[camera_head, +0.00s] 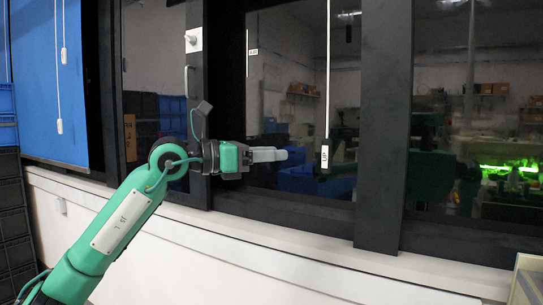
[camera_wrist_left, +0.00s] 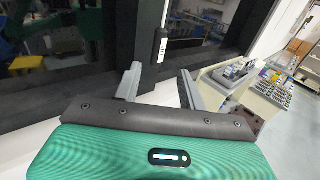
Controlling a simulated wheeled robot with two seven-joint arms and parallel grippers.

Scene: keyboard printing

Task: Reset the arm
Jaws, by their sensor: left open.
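My left arm comes in from the lower left in the head view. My left gripper (camera_head: 285,154) points right, in front of the dark-framed window, with nothing visible in it. In the left wrist view its two fingers (camera_wrist_left: 158,84) stand wide apart, with no object between them. A dark cord handle (camera_head: 325,157) marked "UP" hangs on a white cord just right of the fingertips in the head view. The handle (camera_wrist_left: 160,45) also shows beyond the fingers in the left wrist view, apart from them. My right gripper is not in view.
A blue blind (camera_head: 45,85) covers the left window. White cords hang at the windows. Black crates (camera_head: 15,215) are stacked at the left edge. A white sill (camera_head: 300,245) runs under the dark frames. A pale cabinet (camera_wrist_left: 225,85) with items stands at the right in the wrist view.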

